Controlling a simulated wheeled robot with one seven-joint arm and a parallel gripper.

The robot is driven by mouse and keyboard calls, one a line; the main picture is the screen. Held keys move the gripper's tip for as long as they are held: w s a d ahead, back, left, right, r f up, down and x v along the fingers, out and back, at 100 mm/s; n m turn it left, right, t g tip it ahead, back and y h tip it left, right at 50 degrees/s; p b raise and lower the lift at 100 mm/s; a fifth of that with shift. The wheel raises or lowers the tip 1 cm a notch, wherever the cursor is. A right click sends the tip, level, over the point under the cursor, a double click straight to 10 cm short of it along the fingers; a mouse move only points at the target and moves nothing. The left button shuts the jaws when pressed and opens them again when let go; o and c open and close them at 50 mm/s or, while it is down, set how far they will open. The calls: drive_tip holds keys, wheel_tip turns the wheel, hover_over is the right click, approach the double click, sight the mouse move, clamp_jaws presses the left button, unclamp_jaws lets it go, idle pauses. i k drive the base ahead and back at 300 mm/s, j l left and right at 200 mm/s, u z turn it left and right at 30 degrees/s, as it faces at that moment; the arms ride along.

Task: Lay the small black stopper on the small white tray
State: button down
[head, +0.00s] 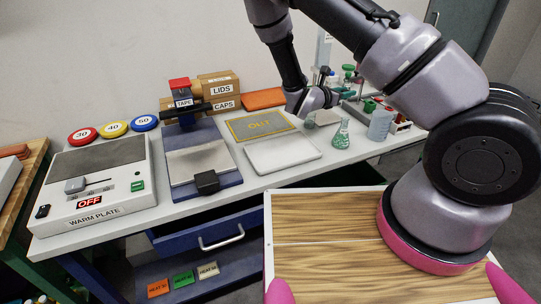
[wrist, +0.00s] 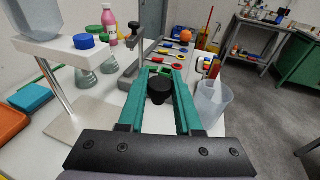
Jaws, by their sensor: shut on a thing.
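The small black stopper (wrist: 160,88) is between the green fingers of my gripper (wrist: 161,78) in the wrist view. The fingers are shut on it, and it sits near their tips. The small white tray (head: 283,153) lies flat and empty on the white bench in the head view, in front of a yellow-edged mat. In the head view my wrist is behind the tray and to its right, above the bench. The stopper and fingertips cannot be made out clearly there. I cannot make out the tray in the wrist view.
A flask of green liquid (head: 341,137) and a beaker (head: 380,124) stand right of the tray. The mat (head: 258,125) lies behind it. A blue press (head: 204,160) and the warm plate (head: 97,186) are to the left. A blue drawer (head: 217,236) is open below.

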sight(265, 157)
drive_tip(key=i+l+u, duration=0.1)
drive_tip(key=l+u, duration=0.3)
drive_tip(key=l, duration=0.2)
drive_tip(key=l+u, duration=0.45)
drive_tip(key=l, duration=0.15)
drive_tip(key=l+u, duration=0.4)
drive_tip(key=l, duration=0.2)
drive_tip(key=l+u, duration=0.15)
drive_tip(key=l, duration=0.35)
